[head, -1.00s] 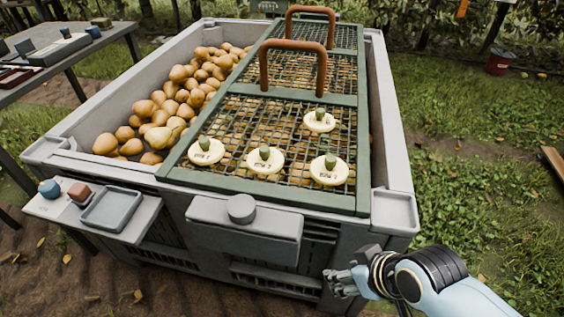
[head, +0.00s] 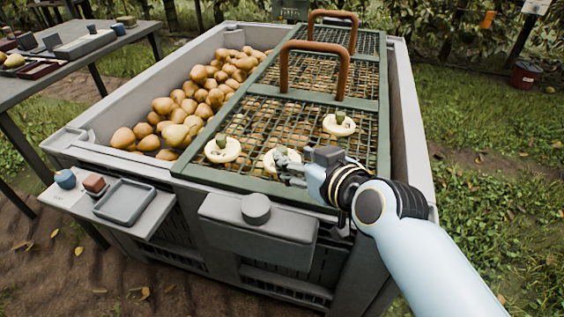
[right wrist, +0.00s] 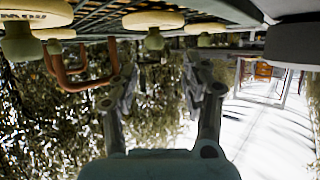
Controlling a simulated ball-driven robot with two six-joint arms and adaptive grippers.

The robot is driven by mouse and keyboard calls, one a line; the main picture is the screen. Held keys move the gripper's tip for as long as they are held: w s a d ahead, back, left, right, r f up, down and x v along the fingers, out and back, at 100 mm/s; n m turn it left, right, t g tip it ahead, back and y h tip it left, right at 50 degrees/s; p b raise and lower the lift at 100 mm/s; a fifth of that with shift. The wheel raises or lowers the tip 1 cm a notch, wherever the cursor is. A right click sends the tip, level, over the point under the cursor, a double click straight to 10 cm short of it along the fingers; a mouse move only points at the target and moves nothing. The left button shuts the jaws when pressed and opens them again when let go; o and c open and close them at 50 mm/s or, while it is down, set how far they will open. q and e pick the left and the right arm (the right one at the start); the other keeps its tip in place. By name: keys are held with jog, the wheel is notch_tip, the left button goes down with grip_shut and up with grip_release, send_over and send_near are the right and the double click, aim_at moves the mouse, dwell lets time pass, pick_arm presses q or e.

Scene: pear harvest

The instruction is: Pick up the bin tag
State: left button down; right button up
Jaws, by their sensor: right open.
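Round cream tags with green knobs lie on the green mesh lid. In the head view one tag (head: 222,149) is at the left, one (head: 338,124) is farther back at the right, and a middle tag (head: 270,160) is partly covered by my right gripper. The tag that lay at the front right is hidden behind my gripper and arm. My right gripper (head: 288,172) is open and empty by the lid's front edge. The upside-down right wrist view shows several tags, one (right wrist: 153,20) between and beyond the open fingers (right wrist: 160,85). My left gripper is out of view.
The grey bin (head: 412,150) holds pears (head: 195,95) on its uncovered left side. Brown handles (head: 314,65) rise from the lid. A grey tray (head: 125,201) sits on the front-left shelf, and a side table (head: 60,68) stands at the left.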

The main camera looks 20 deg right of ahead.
aim_at(284, 151)
jog(key=shift+w+f, duration=0.3)
jog(key=shift+w, duration=0.35)
jog(key=x, duration=0.1)
jog(key=b+x, duration=0.1)
jog(key=x, duration=0.2)
jog(key=shift+d+f+b, duration=0.2)
jog(key=shift+d+b, duration=0.1)
jog(key=shift+b, duration=0.05)
jog(key=shift+w+a, duration=0.1)
jog(key=shift+w, duration=0.3)
jog(key=c, duration=0.9)
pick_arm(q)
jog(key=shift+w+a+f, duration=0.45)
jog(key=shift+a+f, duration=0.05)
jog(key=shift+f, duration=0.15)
pick_arm(e)
grip_shut()
